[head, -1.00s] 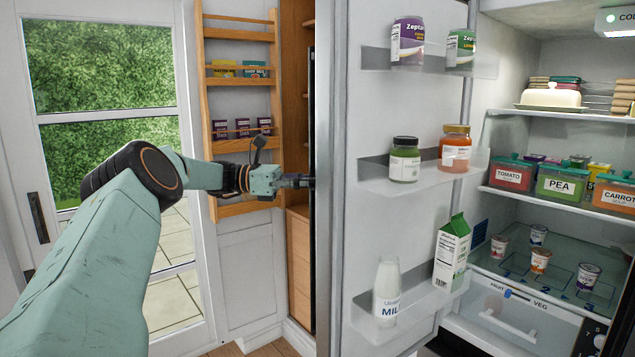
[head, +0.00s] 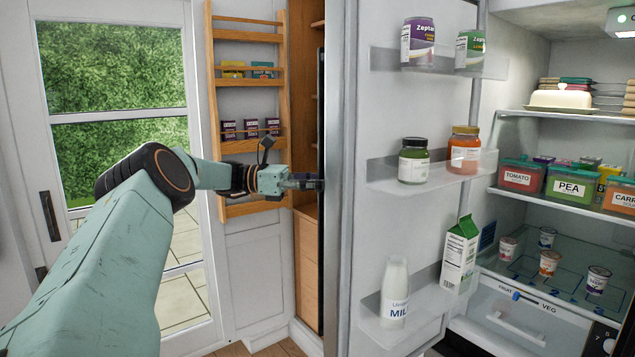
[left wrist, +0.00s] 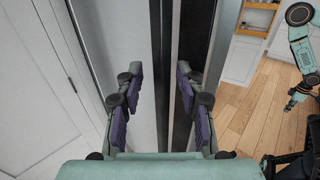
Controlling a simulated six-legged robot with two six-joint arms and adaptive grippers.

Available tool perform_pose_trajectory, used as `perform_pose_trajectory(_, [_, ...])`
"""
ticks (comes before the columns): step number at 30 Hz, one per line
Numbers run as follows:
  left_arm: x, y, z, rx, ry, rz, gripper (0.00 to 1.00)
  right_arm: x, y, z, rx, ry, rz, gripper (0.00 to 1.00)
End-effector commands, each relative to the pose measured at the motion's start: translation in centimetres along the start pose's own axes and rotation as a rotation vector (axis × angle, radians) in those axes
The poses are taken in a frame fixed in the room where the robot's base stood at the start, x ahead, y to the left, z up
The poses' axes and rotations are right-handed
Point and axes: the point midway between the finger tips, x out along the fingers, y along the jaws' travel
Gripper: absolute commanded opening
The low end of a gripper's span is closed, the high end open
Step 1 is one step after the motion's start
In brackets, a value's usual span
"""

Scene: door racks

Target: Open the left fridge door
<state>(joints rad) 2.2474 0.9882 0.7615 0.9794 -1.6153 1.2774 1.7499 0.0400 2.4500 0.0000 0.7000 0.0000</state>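The left fridge door (head: 382,228) stands swung open in the head view, its inner side with shelves facing me. My left gripper (head: 318,183) is at the door's outer left edge, its tips partly hidden by the door. In the left wrist view my left gripper (left wrist: 160,110) is open, with its two dark-padded fingers apart. A dark upright strip (left wrist: 165,70) along the door's edge runs between the fingers. A gap shows beside each pad, and I cannot tell whether either touches.
The door holds a milk bottle (head: 394,293), a carton (head: 459,255), jars (head: 413,160) and cans (head: 417,42). The fridge's shelves (head: 560,197) hold tubs and cups. A wooden rack (head: 282,105) and a glazed door (head: 120,150) stand left. Floor (left wrist: 240,110) is clear beside the gripper.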

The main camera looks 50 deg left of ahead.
Motion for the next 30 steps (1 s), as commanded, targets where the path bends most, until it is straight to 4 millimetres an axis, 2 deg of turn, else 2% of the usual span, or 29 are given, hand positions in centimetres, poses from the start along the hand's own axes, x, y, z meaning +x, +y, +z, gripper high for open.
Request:
perform_pose_trajectory(11, [-5.1,0.1,-0.2,0.0,0.003,0.004,0.38,0.0,0.0,0.0,0.0,0.0,0.0,0.0])
perform_pose_trajectory(15, [-6.3,0.2,-0.2,-0.003,0.002,0.006,0.38,0.0,0.0,0.0,0.0,0.0,0.0,0.0])
perform_pose_trajectory(21, [-7.2,0.1,-0.1,-0.001,0.001,0.003,0.38,0.0,0.0,0.0,0.0,0.0,0.0,0.0])
perform_pose_trajectory(30, [-7.5,0.0,0.0,0.0,-0.001,0.001,0.38,0.0,0.0,0.0,0.0,0.0,0.0,0.0])
